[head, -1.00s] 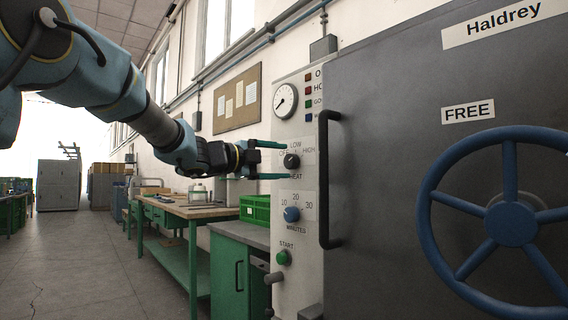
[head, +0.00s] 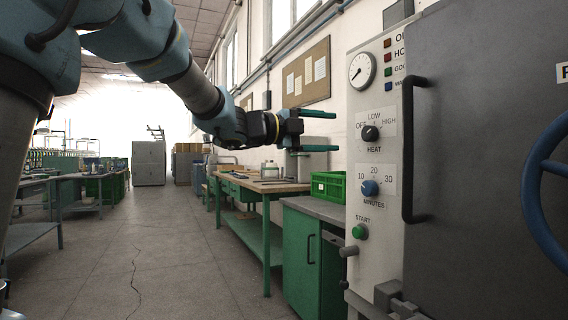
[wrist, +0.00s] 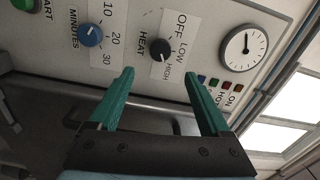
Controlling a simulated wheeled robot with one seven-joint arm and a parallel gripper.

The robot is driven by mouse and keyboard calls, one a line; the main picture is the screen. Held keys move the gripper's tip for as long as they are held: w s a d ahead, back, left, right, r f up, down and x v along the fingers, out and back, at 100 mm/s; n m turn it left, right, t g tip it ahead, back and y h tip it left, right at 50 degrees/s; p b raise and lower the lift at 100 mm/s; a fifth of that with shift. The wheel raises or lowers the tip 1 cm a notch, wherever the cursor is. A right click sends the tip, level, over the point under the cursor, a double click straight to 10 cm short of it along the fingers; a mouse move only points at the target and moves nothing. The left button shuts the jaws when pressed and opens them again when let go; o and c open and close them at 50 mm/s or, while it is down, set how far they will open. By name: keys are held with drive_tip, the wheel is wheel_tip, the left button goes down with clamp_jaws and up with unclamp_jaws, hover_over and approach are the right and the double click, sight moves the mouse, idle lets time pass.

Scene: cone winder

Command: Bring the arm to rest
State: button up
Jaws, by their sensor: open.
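My gripper (head: 319,131) is open and empty, with two green fingers spread apart. In the head view it is held in the air, left of the white control panel (head: 373,205). In the wrist view my gripper (wrist: 158,90) faces the panel, with the black HEAT knob (wrist: 160,49) seen between and beyond the fingertips. The fingers do not appear to touch the knob. The HEAT knob (head: 370,133) also shows in the head view, with the blue MINUTES knob (head: 369,188) and the green START button (head: 359,231) below it.
A dark cabinet door (head: 480,170) with a black handle (head: 408,150) and a blue handwheel (head: 545,180) stands at the right. A green cabinet (head: 300,250), a green crate (head: 328,186) and a workbench (head: 258,187) line the wall. The floor (head: 170,265) at centre left is clear.

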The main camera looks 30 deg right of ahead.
drive_tip(key=w+a+f+n+t+y, duration=0.5)
drive_tip(key=w+a+f+n+t, duration=0.5)
drive_tip(key=w+a+n, duration=0.4)
drive_tip(key=w+a+f+n+y, duration=0.3)
drive_tip(key=a+f+n+y, duration=0.55)
drive_tip(key=a+f, duration=0.75)
drive_tip(key=s+a+f+n+g+y, duration=0.35)
drive_tip(key=s+a+f+n, duration=0.45)
drive_tip(key=a, duration=0.4)
drive_tip(key=s+a+f+n+g, duration=0.2)
drive_tip(key=s+a+f, duration=0.15)
drive_tip(key=s, duration=0.25)
drive_tip(key=s+a+f+n+g, duration=0.2)
drive_tip(key=s+f, duration=0.2)
drive_tip(key=s, duration=0.2)
wheel_tip(320, 180, up, 20)
drive_tip(key=p, duration=1.9)
drive_tip(key=shift+f+y, duration=0.15)
drive_tip(key=shift+y, duration=0.25)
